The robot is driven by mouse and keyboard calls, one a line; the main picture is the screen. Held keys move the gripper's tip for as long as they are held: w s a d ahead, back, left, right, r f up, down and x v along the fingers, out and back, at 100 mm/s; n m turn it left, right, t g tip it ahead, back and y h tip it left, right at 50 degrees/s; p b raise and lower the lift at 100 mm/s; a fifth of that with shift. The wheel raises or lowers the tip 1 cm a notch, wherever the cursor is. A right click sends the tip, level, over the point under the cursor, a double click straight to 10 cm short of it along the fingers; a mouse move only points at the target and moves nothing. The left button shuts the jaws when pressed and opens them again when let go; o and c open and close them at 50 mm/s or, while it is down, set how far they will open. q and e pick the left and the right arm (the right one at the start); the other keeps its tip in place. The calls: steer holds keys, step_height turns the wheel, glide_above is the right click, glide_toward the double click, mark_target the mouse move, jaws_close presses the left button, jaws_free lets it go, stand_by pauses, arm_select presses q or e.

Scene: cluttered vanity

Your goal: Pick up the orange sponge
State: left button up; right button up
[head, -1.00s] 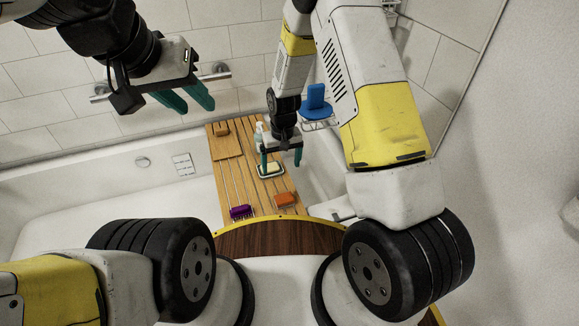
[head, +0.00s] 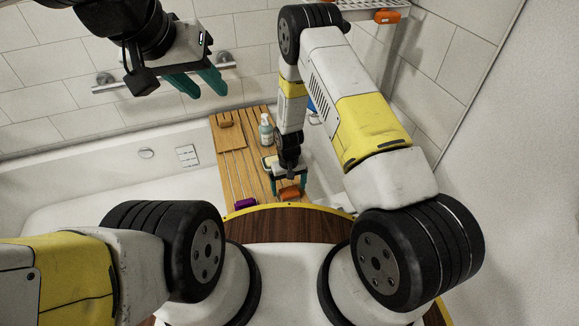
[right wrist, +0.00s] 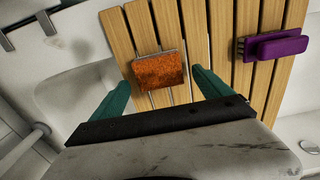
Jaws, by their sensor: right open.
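The orange sponge (head: 290,193) lies on the slatted wooden tray (head: 236,170) across the tub, near its front end. In the right wrist view the sponge (right wrist: 160,70) shows rough and brown-orange, lying flat on the slats. My right gripper (head: 289,187) is right above the sponge, with its teal fingers spread to either side of it. In the right wrist view the open fingers (right wrist: 158,93) are apart from the sponge, which lies between and a little beyond them.
A purple brush-like item (head: 245,203) lies left of the sponge; it also shows in the right wrist view (right wrist: 272,46). A pump bottle (head: 266,131), a yellowish block (head: 268,162) and a wooden board (head: 230,130) stand farther back. Another orange item (head: 387,16) is on the wall shelf.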

mark_target(288, 189)
steer(key=c, duration=1.5)
steer(key=shift+c, duration=0.2)
steer(key=shift+r, duration=0.1)
steer(key=shift+r, duration=0.6)
step_height(288, 189, up, 2)
steer(key=shift+r, duration=0.15)
steer(key=s+r, duration=0.1)
steer(key=s, duration=1.5)
steer(key=shift+d+r, duration=0.15)
steer(key=shift+d, duration=0.3)
